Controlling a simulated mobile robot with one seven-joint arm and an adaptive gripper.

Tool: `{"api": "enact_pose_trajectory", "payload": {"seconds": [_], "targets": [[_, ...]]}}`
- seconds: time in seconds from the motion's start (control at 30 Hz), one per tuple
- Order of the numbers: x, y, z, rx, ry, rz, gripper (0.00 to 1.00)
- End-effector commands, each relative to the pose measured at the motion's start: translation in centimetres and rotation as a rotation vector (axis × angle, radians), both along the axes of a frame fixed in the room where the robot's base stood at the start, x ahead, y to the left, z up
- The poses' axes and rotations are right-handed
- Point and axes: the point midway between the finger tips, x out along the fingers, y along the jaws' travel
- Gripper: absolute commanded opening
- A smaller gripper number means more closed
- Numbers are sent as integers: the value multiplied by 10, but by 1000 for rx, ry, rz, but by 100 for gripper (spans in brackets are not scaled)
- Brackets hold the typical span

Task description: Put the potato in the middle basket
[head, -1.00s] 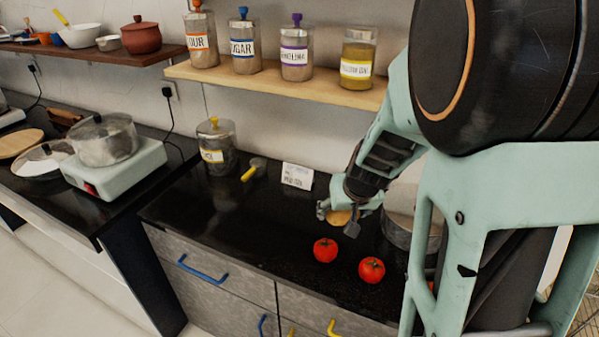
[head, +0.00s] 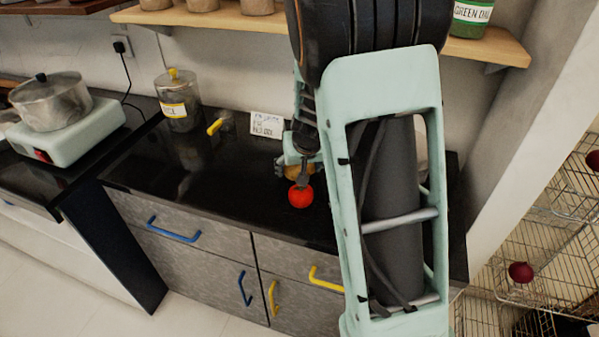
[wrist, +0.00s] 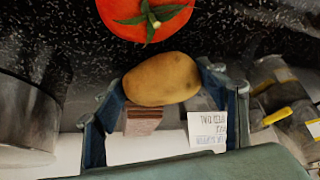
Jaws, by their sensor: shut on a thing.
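My gripper (head: 301,172) is shut on the potato (wrist: 163,80), just above the black counter. The brown potato lies between the two fingers in the wrist view; in the head view it is partly hidden behind a tomato. That red tomato (head: 300,197) is close to the potato and also shows at the top of the wrist view (wrist: 146,16). Wire baskets (head: 535,270) stand in tiers on the right of the head view, cut off by the picture edge. A dark red onion (head: 520,272) lies in one lower tier, and another round red thing shows higher up.
A metal pot (wrist: 28,118) stands on the counter near the gripper. A white card (head: 267,125), a yellow-handled tool (head: 215,127) and a lidded jar (head: 178,100) are at the back. A shelf (head: 225,20) hangs above. A wall edge stands between counter and baskets.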

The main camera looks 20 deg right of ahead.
Motion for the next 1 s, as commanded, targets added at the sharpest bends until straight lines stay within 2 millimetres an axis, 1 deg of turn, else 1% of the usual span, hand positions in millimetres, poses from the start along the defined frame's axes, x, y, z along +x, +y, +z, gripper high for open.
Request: {"api": "enact_pose_trajectory", "payload": {"seconds": [0.17, 0.33, 0.37, 0.5, 0.77, 0.87, 0.93, 1.0], "targets": [[0, 0, 2, 0, -2, 0, 33], [0, 0, -3, 0, -2, 0, 33], [0, 0, -2, 0, -1, 0, 69], [0, 0, -2, 0, -1, -1, 83], [0, 0, -1, 0, -1, -1, 83], [0, 0, 2, 0, -1, 0, 83], [-2, 0, 10, 0, -2, 0, 83], [-8, 2, 22, 0, -4, 1, 83]]}}
